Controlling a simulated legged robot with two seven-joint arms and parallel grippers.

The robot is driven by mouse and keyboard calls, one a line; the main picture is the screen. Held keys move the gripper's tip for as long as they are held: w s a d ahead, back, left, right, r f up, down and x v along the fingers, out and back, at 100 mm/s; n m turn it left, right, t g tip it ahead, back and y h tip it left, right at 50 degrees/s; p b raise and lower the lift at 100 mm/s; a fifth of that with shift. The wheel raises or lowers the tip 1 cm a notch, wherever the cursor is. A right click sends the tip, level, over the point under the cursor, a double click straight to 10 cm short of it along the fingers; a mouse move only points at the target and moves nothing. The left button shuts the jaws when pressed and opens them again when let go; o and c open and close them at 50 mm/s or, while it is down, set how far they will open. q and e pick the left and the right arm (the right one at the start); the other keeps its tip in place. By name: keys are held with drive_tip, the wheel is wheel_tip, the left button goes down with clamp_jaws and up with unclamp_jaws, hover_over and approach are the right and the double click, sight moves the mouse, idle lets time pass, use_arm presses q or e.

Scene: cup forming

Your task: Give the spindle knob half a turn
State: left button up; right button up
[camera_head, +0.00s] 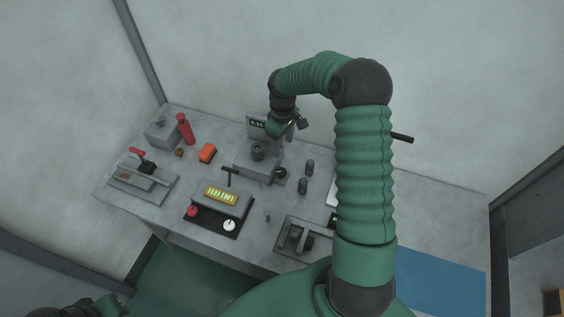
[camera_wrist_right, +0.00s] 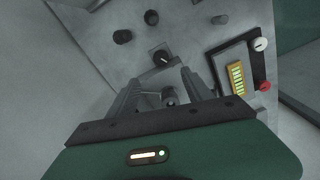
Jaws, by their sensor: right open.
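My right gripper (camera_head: 297,123) is open above the grey forming station (camera_head: 262,168), beside its small display (camera_head: 257,123) reading about 0.50. A dark knob with a white pointer mark (camera_head: 281,172) sits at the right of the station's base. It also shows in the right wrist view (camera_wrist_right: 161,58), beyond the fingertips and apart from them. In that view the two fingers (camera_wrist_right: 163,88) are spread, with a round metal part (camera_wrist_right: 169,97) visible between them; contact cannot be told. Which part is the spindle knob is not labelled. Part of my left arm shows at the lower left, without clear fingers.
Two dark cylinders (camera_head: 309,167) stand right of the station. A black panel (camera_head: 210,220) in front carries a yellow display, red knob (camera_head: 192,211) and white knob (camera_head: 229,225). An orange block (camera_head: 207,152) and red bottle (camera_head: 185,129) stand left. A blue mat (camera_head: 440,280) lies right.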

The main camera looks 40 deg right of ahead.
sight(282, 172)
wheel_tip(282, 172, down, 17)
drive_tip(key=shift+r+p, duration=0.1)
drive_tip(key=shift+p, duration=1.15)
clamp_jaws()
